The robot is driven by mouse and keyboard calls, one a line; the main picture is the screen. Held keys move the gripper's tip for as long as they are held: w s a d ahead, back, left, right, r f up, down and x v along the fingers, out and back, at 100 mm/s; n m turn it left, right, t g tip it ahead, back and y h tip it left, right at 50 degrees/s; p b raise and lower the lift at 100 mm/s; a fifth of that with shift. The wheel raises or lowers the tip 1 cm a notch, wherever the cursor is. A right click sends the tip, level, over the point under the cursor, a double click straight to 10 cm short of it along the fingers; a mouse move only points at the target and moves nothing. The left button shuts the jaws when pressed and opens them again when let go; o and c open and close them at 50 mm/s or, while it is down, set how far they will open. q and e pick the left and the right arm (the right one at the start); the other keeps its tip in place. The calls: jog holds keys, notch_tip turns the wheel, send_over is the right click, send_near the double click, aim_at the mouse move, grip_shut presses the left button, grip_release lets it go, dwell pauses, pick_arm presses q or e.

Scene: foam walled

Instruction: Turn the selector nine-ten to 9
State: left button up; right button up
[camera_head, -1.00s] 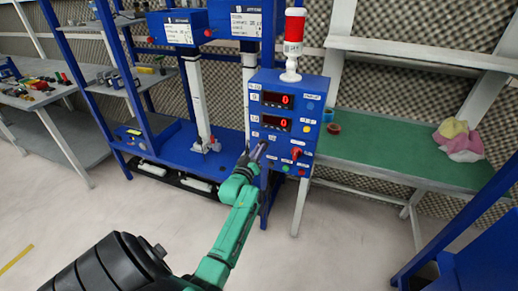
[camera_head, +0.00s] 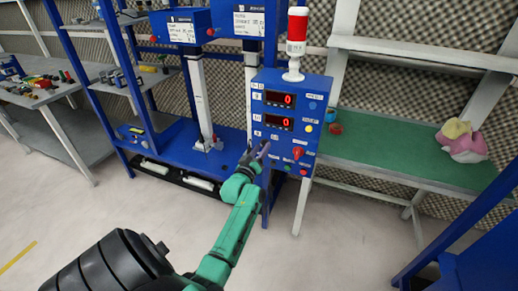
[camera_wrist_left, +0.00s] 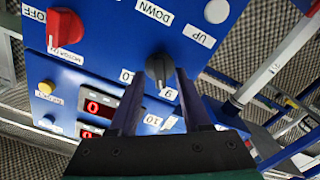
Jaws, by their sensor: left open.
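The selector nine-ten shows in the left wrist view as a small dark grey knob (camera_wrist_left: 158,68) on the blue panel. Small labels, among them a 9 and a 10, lie near it. I cannot tell surely which label it points at. My left gripper (camera_wrist_left: 161,78) is open, with its two fingers reaching toward the panel and their tips on either side of the knob. In the head view my left gripper (camera_head: 259,149) is at the lower left of the blue control box (camera_head: 310,108) and hides the knob. My right gripper is not in view.
A red rotary knob (camera_wrist_left: 65,27) and a yellow button (camera_wrist_left: 46,87) are on the same panel. Two red displays (camera_head: 279,99) sit above, with a red-and-white lamp (camera_head: 296,30) on top. A green-topped bench (camera_head: 390,150) stands to the right. Pale floor lies in front.

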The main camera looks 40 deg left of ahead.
pick_arm(q)
jog(key=v, duration=1.4)
jog(key=shift+s+b, duration=0.25)
jog(key=shift+b, duration=0.05)
jog(key=shift+d, duration=0.15)
jog(key=s+d+f+m+g+h, duration=0.2)
jog(key=d+f+g, duration=0.15)
jog(key=f, duration=0.75)
jog(key=s+d+f+m+g+h, duration=0.25)
jog(key=d+f, duration=0.25)
jog(key=f, duration=0.6)
jog(key=s+d+f+m+g+h, duration=0.15)
jog(key=d+f, duration=0.25)
jog(key=f, duration=0.6)
jog(key=s+f+m+g, duration=0.3)
jog(key=s+f, duration=0.4)
jog(key=s, duration=0.6)
jog(key=s+f+m+g, duration=0.3)
jog(key=s+f+g, duration=0.2)
jog(key=s, duration=0.8)
notch_tip(320, 180, down, 3)
jog(key=shift+d+f+m, duration=0.1)
jog(key=shift+d+m, duration=0.2)
jog(key=shift+d, duration=0.1)
jog(key=shift+g, duration=0.25)
